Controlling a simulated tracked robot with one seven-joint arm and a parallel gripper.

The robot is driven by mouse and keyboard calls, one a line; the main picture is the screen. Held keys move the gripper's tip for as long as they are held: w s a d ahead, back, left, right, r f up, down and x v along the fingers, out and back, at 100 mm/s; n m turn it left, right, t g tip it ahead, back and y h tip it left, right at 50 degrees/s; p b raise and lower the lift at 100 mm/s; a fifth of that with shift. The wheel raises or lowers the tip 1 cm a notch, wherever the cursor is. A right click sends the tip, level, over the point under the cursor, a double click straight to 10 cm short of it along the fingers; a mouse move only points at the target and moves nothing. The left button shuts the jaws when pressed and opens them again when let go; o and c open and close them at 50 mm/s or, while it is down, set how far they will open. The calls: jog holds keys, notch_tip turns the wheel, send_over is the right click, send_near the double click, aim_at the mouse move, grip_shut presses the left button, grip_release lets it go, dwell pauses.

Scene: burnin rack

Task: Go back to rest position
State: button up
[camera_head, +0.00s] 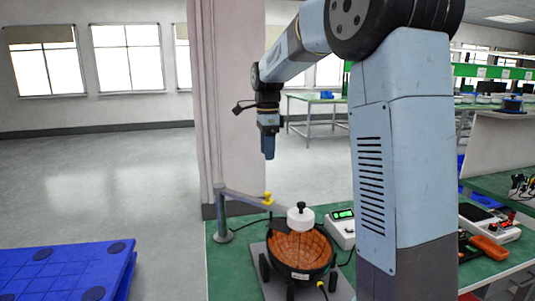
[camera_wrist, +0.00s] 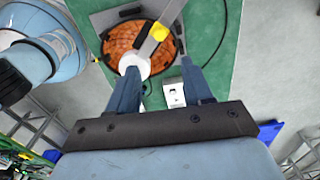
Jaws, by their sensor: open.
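My gripper (camera_head: 268,150) hangs pointing down above the far part of the green bench, well above the round orange-lined bowl device (camera_head: 303,250). In the wrist view my gripper (camera_wrist: 160,92) shows two blue-grey fingers spread apart with nothing held between them. A white cylinder with a black knob (camera_head: 300,217) stands over the bowl at the end of a grey swing arm (camera_head: 250,201). My arm is raised and bent over the bench.
A white box with a green display (camera_head: 342,228) stands right of the bowl. A yellow knob (camera_head: 267,198) sits on the swing arm. A pale pillar (camera_head: 232,100) rises behind my gripper. A blue pallet (camera_head: 60,272) lies at the lower left. Open floor (camera_head: 100,185) is at left.

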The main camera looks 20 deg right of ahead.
jog(key=s+d+r+n+t, duration=0.25)
jog(key=s+n, duration=0.75)
jog(key=s, duration=0.8)
jog(key=s+f+n+t, duration=0.1)
jog(key=s+f+n, duration=0.1)
jog(key=s+n, duration=0.2)
jog(key=s+f+n+t, duration=0.2)
jog(key=s+n, duration=0.2)
jog(key=s, duration=0.6)
jog(key=shift+s+d+f, duration=0.2)
jog(key=shift+d+f, duration=0.1)
jog(key=shift+d, duration=0.15)
dwell(1.1)
